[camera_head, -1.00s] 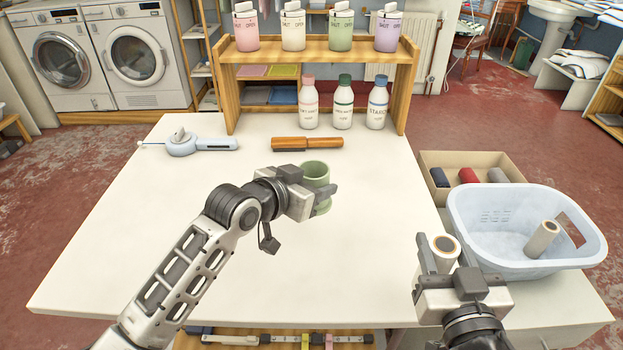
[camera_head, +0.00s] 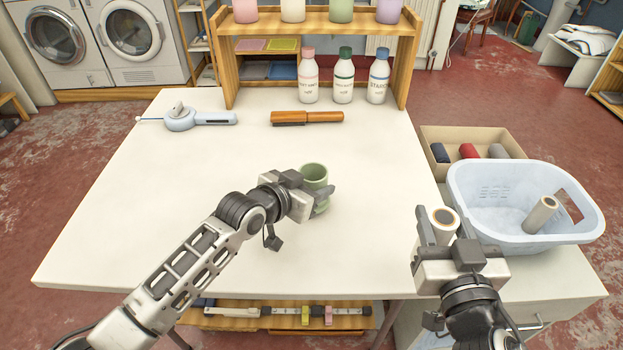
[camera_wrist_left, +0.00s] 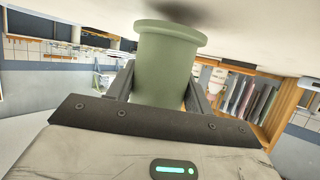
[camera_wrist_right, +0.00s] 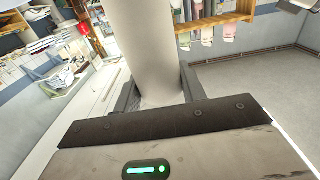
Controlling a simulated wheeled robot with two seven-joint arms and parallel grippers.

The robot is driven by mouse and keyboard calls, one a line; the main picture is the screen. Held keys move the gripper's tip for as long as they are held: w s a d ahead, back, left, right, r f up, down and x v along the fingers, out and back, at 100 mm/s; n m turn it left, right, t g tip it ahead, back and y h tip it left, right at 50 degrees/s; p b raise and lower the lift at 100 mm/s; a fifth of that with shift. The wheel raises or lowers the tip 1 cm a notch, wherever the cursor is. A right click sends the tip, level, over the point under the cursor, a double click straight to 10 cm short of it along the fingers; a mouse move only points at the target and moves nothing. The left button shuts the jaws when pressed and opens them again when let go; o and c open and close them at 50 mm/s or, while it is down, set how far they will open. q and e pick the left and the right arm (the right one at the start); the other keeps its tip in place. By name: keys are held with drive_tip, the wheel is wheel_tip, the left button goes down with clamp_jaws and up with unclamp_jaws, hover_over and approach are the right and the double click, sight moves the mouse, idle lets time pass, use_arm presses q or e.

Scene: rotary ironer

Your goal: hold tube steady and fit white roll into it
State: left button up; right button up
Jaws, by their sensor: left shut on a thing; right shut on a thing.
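The green tube (camera_head: 314,174) stands on the white table, its open top facing up. My left gripper (camera_head: 321,198) is shut on the tube's side; the tube also shows between the fingers in the left wrist view (camera_wrist_left: 163,65). The white roll (camera_head: 441,221) is upright in my right gripper (camera_head: 442,231), which is shut on it near the table's right edge. In the right wrist view the roll (camera_wrist_right: 152,45) stands between the fingers. The roll is well to the right of the tube, apart from it. The lower part of the roll is hidden by the gripper in the head view.
A light blue basket (camera_head: 475,222) with another roll (camera_head: 541,215) stands right of the table. Behind it a cardboard box (camera_head: 450,134) holds dark and red rolls. A wooden-handled brush (camera_head: 306,117), a pale blue tool (camera_head: 183,118) and a bottle shelf (camera_head: 230,84) are at the back.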

use_arm(q)
drive_tip(key=shift+f, duration=0.55)
drive_tip(key=shift+f, duration=0.15)
drive_tip(key=o, duration=0.8)
drive_tip(key=shift+r+p, duration=0.3)
drive_tip(key=shift+p, duration=0.15)
drive_tip(key=c, duration=0.9)
drive_tip(key=shift+o, duration=0.2)
